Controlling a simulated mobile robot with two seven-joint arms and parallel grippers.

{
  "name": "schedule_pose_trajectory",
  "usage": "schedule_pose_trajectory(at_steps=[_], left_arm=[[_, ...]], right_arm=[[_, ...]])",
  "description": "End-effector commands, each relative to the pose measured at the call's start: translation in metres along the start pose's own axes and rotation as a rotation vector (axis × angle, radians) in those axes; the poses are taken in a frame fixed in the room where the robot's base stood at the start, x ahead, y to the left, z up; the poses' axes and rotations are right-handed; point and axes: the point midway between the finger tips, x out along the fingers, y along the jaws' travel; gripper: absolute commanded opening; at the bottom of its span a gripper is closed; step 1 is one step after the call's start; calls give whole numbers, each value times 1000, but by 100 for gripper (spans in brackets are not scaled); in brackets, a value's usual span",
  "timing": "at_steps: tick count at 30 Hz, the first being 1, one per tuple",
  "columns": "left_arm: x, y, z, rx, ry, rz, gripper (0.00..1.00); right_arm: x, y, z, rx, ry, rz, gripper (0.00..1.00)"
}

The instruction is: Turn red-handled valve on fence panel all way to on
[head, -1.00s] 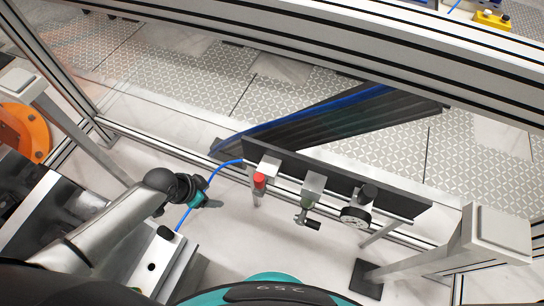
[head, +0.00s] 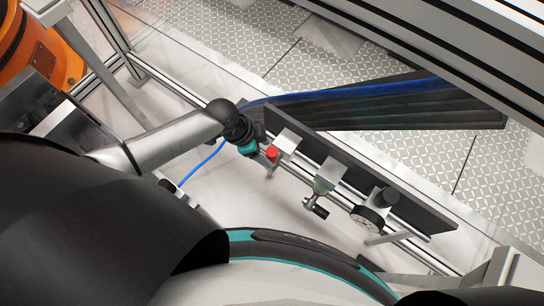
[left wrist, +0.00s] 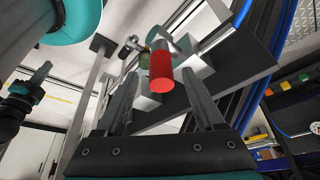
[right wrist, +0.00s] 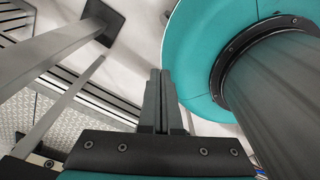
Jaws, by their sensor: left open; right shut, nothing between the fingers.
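The red-handled valve (head: 272,153) is at the left end of the row of fittings on the dark fence panel (head: 350,170). In the left wrist view the red handle (left wrist: 162,72) shows as a red cylinder ahead of the palm. My left gripper (head: 264,159) is right at the valve in the head view. In the left wrist view its open fingers (left wrist: 158,88) lie on either side of the handle; I cannot tell if they touch it. My right gripper (right wrist: 158,76) is shut and empty in the right wrist view, away from the valve.
A blue hose (head: 203,165) runs near my left arm. An aluminium frame beam (head: 440,60) crosses above. An orange machine (head: 45,50) stands far left.

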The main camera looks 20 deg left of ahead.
Motion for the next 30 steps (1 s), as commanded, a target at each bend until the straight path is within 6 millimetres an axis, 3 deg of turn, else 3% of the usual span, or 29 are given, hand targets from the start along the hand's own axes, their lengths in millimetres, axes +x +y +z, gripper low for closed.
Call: schedule_pose_trajectory(at_steps=[3, 9, 21, 30], left_arm=[[25, 0, 0, 0, 1, 0, 70], [46, 0, 0, 0, 2, -1, 70], [50, 0, 0, 1, 1, -1, 69], [50, 0, 0, 0, 1, -1, 35]], right_arm=[[12, 1, -1, -1, 4, 2, 0], [21, 7, -4, -2, 11, 9, 0], [21, 18, -8, -5, 20, 24, 0], [21, 18, -8, -3, 20, 23, 0]])
